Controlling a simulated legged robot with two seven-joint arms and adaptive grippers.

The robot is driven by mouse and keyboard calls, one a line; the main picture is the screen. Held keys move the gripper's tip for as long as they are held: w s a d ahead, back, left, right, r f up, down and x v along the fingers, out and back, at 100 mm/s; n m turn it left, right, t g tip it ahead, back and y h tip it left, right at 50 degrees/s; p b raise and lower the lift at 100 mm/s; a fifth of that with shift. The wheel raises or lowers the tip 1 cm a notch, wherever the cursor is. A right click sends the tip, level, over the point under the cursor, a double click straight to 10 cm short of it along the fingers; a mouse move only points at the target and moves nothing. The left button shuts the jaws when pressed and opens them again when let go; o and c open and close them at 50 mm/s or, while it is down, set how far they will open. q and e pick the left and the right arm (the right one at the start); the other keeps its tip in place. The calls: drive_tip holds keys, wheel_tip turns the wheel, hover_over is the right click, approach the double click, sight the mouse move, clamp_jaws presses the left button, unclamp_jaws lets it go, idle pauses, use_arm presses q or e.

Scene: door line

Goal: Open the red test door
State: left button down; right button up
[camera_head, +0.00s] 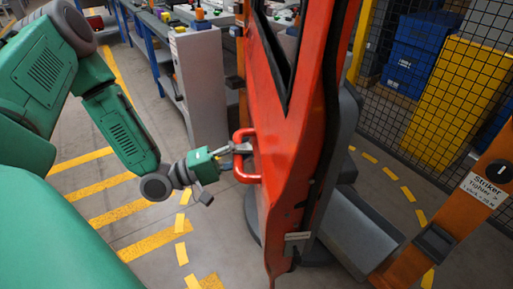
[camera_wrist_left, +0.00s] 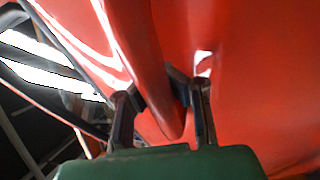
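The red test door (camera_head: 290,130) stands upright in the middle of the head view, seen at a steep angle. Its red loop handle (camera_head: 240,178) sticks out on the left face. My left gripper (camera_head: 243,149) is at the upper part of this handle. In the left wrist view the handle (camera_wrist_left: 150,60) runs between the two dark fingers (camera_wrist_left: 163,100), one on each side, and their tips bear against it. The red door panel (camera_wrist_left: 255,80) fills the background there. The far side of the handle is hidden. My right gripper is not in view.
An orange post (camera_head: 465,205) with a "Striker" label stands right of the door, apart from its lower edge. A grey block (camera_head: 350,230) lies between them. Behind are a mesh fence, blue crates (camera_head: 405,60) and a grey cabinet (camera_head: 200,85). Yellow-striped floor at left is clear.

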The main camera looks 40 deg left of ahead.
use_arm(q)
drive_tip(key=c, duration=2.1)
unclamp_jaws()
drive_tip(key=shift+d+f, duration=0.3)
drive_tip(key=shift+f, duration=0.2)
drive_tip(key=shift+c, duration=0.2)
drive_tip(key=o, duration=0.8)
drive_tip(key=shift+w+d, duration=0.2)
drive_tip(key=shift+w, duration=0.05)
drive_tip(key=v, duration=1.2)
drive_tip(key=shift+s+a+r, duration=0.1)
drive_tip(key=shift+a, duration=0.15)
drive_tip(key=shift+d, duration=0.1)
clamp_jaws()
